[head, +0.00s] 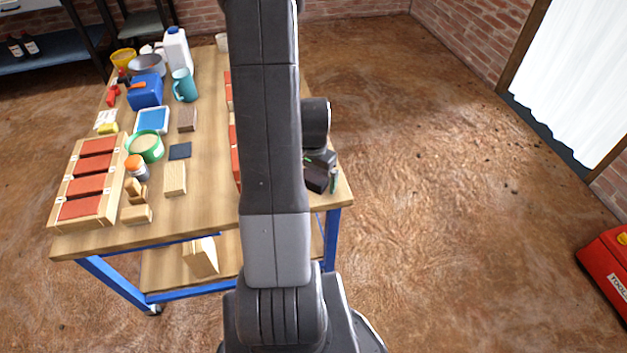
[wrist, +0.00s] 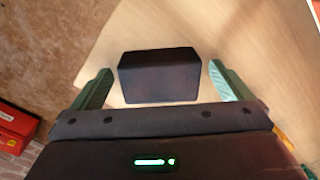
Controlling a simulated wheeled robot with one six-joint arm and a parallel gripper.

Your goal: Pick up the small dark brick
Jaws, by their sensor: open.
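A small dark brick (wrist: 160,76) shows in the wrist view, on the pale wooden table top near its edge. My gripper (wrist: 162,84) is open, with one green-lined finger on each side of the brick. There is a visible gap on the left; the right finger is close to the brick, and I cannot tell if it touches. In the head view my gripper (head: 332,182) is at the table's right front corner, partly behind my arm. I cannot make out the brick apart from the gripper there.
The wooden workbench (head: 215,160) holds a crate of red bricks (head: 75,208), a light wood block (head: 175,178), a dark flat piece (head: 180,151), a green-rimmed tub (head: 145,146) and a blue box (head: 145,91). A red toolbox (head: 606,268) stands on the floor at right. The floor between is clear.

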